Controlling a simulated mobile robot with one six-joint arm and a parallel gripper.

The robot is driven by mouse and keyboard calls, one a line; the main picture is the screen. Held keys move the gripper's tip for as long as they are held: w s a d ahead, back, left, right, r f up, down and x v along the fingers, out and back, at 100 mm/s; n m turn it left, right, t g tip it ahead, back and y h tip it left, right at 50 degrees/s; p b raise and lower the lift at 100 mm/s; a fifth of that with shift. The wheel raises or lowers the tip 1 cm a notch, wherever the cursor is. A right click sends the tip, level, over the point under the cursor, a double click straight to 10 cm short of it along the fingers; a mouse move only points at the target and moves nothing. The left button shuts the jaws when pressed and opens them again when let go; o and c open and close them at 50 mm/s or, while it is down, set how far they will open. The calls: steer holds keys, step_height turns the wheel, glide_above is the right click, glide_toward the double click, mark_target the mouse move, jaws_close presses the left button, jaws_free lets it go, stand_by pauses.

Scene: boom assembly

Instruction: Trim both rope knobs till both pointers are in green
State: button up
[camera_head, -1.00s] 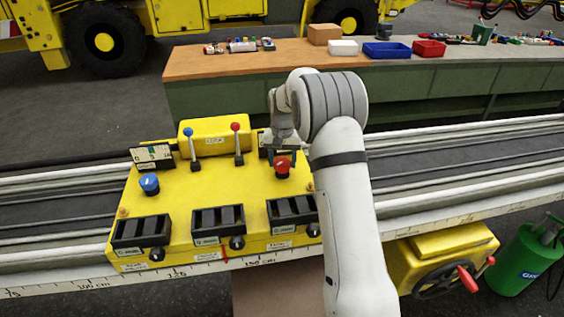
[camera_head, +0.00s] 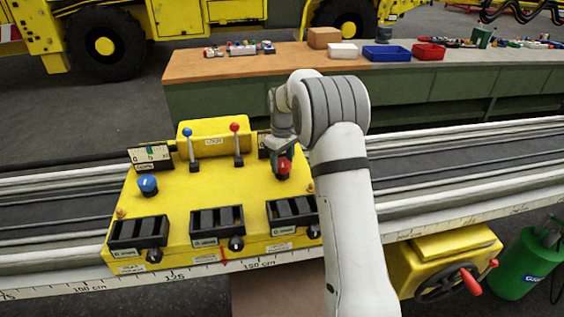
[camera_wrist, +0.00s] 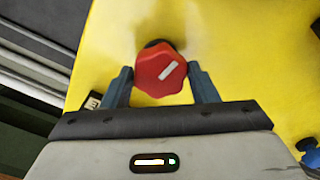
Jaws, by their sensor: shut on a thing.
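The yellow control box (camera_head: 215,180) carries a red rope knob (camera_head: 283,167) on the right and a blue rope knob (camera_head: 148,184) on the left. My gripper (camera_head: 281,158) is shut on the red knob. In the wrist view the red knob (camera_wrist: 160,72) with its slanted white mark sits between the two fingers of my gripper (camera_wrist: 163,83). The left gauge (camera_head: 151,157) has a white scale with a green band; its pointer is too small to read surely. The right gauge (camera_head: 263,144) is mostly hidden behind my gripper.
A blue-topped lever (camera_head: 190,148) and a red-topped lever (camera_head: 237,145) stand between the gauges. Black slotted boxes (camera_head: 217,226) line the box's front. A workbench (camera_head: 240,62) is behind. A red-handled handwheel (camera_head: 450,283) is at lower right.

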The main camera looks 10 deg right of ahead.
mark_target(282, 163)
steer(key=shift+n, duration=0.9)
steer(key=o, duration=1)
steer(key=shift+c, duration=0.2)
step_height(282, 163, up, 8)
steer(key=shift+f+b, duration=0.1)
steer(key=shift+b, duration=0.45)
